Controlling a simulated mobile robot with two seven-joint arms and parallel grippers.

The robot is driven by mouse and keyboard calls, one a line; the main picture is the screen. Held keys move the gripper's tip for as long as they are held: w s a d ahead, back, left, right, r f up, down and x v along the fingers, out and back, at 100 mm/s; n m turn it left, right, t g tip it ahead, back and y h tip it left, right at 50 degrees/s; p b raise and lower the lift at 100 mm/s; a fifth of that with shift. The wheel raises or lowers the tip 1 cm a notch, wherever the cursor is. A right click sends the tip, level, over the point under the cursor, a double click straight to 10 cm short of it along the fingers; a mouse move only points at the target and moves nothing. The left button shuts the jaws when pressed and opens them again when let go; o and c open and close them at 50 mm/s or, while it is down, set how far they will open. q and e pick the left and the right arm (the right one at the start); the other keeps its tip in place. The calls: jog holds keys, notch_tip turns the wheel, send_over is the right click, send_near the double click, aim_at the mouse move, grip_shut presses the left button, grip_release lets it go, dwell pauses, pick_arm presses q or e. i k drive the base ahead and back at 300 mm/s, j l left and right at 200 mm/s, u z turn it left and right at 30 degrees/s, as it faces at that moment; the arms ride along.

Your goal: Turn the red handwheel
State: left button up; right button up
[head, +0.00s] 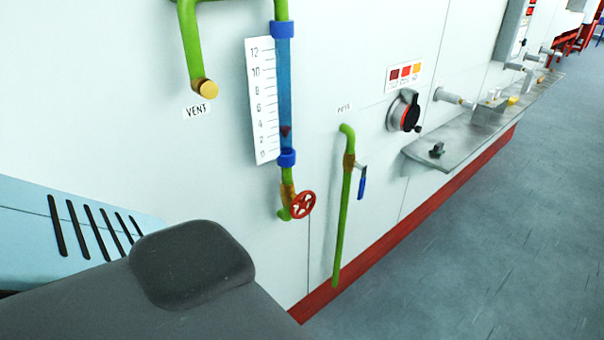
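The red handwheel (302,205) is a small spoked wheel near the middle of the head view. It sits on a brass valve at the lower end of a green pipe, below a blue sight tube (285,85) with a white numbered scale (263,100). The wheel is fully visible and nothing touches it. Neither gripper shows in the head view.
To the right of the wheel, a green pipe (341,230) carries a blue lever (362,187). Farther right are a black and red dial (407,113) and a protruding metal shelf (455,142). A brass-capped vent pipe (204,88) is upper left. Grey floor (500,250) is clear at right.

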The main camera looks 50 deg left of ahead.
aim_at(302, 204)
jog(key=i+l+u, duration=0.2)
jog(key=i+u, duration=0.25)
jog(key=i+l+u, duration=0.25)
jog(key=u, duration=0.2)
jog(key=i+l+u, duration=0.25)
jog(key=l+u, duration=0.25)
jog(key=i+l+u, duration=0.2)
jog(key=l+u, duration=0.25)
